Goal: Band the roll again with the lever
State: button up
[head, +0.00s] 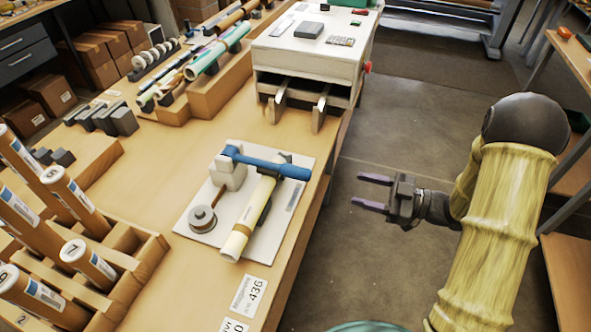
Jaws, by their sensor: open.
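The lever (272,166) is a blue bar on a pale grey post, on a white base plate (200,232) near the workbench's right edge. It reaches right, across and above the far part of the roll. The roll (238,238) is cream and lies in a dark cradle on the plate. A round grey spool (202,218) stands on the plate's left, with a thin brown strip running from it toward the post. Whether a band is around the roll cannot be told. My gripper (364,191) is open and empty, right of the plate, over the floor beyond the bench edge.
The white laminator (312,50) stands farther back, its two metal arms pointing toward me. A wooden rack (125,268) of upright brown tubes fills the front left. Labels (248,297) lie at the bench's front edge. Open floor separates this bench from shelving (570,290) at right.

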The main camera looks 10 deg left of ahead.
aim_at(295, 172)
jog(key=a+p, duration=0.1)
jog(key=a, duration=0.4)
jog(key=w+a+p, duration=0.1)
jog(key=a, duration=0.5)
jog(key=a+p, duration=0.1)
jog(key=a, duration=0.5)
jog(key=shift+w+a, duration=0.15)
jog(key=shift+a, duration=0.05)
jog(key=shift+p, duration=0.3)
grip_shut()
